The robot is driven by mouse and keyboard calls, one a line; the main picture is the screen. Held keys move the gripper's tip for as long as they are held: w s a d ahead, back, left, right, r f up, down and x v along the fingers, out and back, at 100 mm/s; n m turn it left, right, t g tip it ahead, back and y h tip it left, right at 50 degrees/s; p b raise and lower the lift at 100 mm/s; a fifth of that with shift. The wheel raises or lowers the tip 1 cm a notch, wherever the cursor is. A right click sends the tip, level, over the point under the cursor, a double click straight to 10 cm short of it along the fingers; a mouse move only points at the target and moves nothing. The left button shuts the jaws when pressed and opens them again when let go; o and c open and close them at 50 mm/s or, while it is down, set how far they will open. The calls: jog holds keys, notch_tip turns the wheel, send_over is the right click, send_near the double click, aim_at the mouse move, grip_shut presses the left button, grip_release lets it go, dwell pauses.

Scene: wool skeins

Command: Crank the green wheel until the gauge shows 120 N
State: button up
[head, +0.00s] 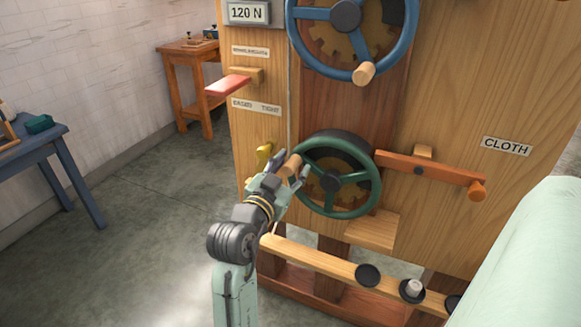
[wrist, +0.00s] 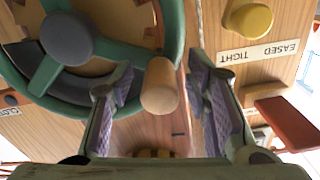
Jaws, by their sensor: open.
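The green wheel (head: 336,174) is on the low front of the wooden machine; its rim and grey hub (wrist: 67,38) also show in the wrist view. Its wooden crank handle (wrist: 160,84) sticks out towards me, at the wheel's left side in the head view. My gripper (head: 284,171) is open at this handle. In the wrist view the handle lies between the two purple-padded fingers, with a gap visible on both sides. A framed plate (head: 247,13) at the upper left of the machine reads 120 N.
A blue wheel (head: 361,70) with its own wooden handle is above. A yellow knob (head: 264,154) sits left of the green wheel, below the EASED/TIGHT label (head: 256,106). A red lever (head: 229,85) and an orange lever (head: 430,167) stick out nearby. Open floor lies left.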

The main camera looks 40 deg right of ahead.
grip_shut()
dwell(0.4)
